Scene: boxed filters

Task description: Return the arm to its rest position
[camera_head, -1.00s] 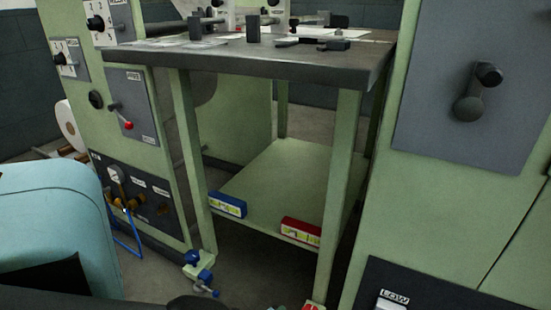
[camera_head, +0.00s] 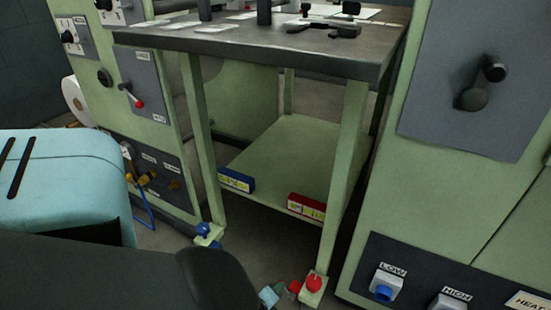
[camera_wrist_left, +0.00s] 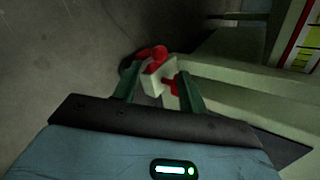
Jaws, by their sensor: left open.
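My left gripper (camera_head: 280,295) shows at the bottom edge of the head view, partly hidden behind my dark arm link. In the left wrist view its two dark green fingers (camera_wrist_left: 160,72) are apart, with nothing held between them. Beyond them is a red knob (camera_wrist_left: 152,53) on a pale green table foot; in the head view this red knob (camera_head: 313,283) is right of the gripper. A blue box (camera_head: 236,180) and a red box (camera_head: 307,207) lie on the table's lower shelf (camera_head: 290,150). My right gripper is not in view.
The table (camera_head: 240,45) has tools on its dark top. A green machine with a red-tipped lever (camera_head: 139,103) stands left. A green cabinet (camera_head: 440,190) with LOW and HIGH switches stands right. A blue knob (camera_head: 202,229) marks another table foot.

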